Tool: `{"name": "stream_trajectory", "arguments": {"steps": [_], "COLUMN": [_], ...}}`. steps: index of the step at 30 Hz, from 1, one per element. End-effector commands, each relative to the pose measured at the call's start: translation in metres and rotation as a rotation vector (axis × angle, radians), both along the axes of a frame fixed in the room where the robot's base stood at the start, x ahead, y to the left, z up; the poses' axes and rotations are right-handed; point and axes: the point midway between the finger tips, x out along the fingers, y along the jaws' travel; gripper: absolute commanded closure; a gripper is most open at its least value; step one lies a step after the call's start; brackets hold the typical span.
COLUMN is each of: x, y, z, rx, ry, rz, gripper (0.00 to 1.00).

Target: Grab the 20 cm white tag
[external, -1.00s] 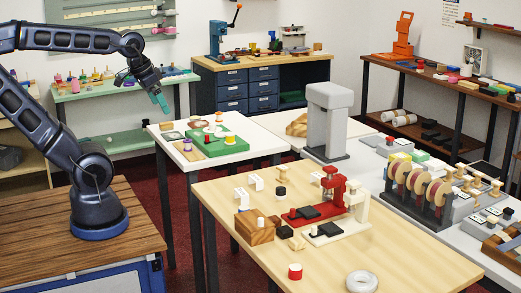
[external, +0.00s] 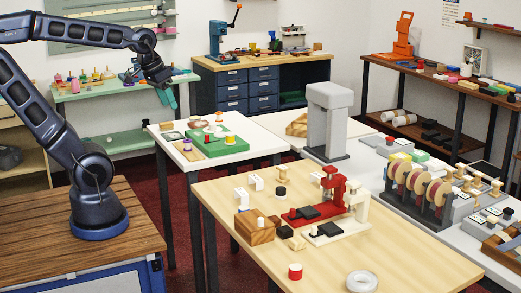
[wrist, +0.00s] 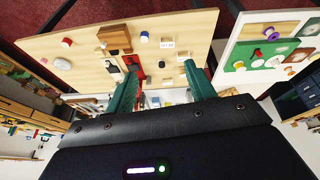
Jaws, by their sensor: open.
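Two small white tags stand on the light wood table in the external view, one nearer (external: 241,196) and one farther back (external: 256,182). Their print is too small to read there. In the wrist view a white tag with dark marks (wrist: 167,43) lies ahead, between and beyond the fingers; I cannot make out its length mark. Another small white piece (wrist: 182,64) shows beside the right fingertip. My gripper (external: 169,101) has green fingers and hangs in the air left of the tables, well away from the tags. In the wrist view my gripper (wrist: 160,70) is open and empty.
A white table with a green tray (external: 218,147) stands between my gripper and the tags.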

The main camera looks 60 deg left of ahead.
Motion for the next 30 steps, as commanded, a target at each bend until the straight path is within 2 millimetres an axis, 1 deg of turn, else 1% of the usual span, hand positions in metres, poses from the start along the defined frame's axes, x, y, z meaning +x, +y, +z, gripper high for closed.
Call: {"name": "stream_trajectory", "arguments": {"steps": [1, 8, 14, 23, 30], "x": [0.012, 0.063, 0.108, 0.175, 0.226], "y": [0.001, 0.006, 0.014, 0.032, 0.051], "z": [-0.001, -0.008, -0.022, -0.056, -0.095], "rx": [-0.021, -0.117, -0.195, -0.301, -0.374], "ry": [0.02, 0.095, 0.162, 0.261, 0.341], "rz": [0.032, 0.187, 0.33, 0.551, 0.736], "gripper": [0.45, 0.45, 0.45, 0.45, 0.45]}}
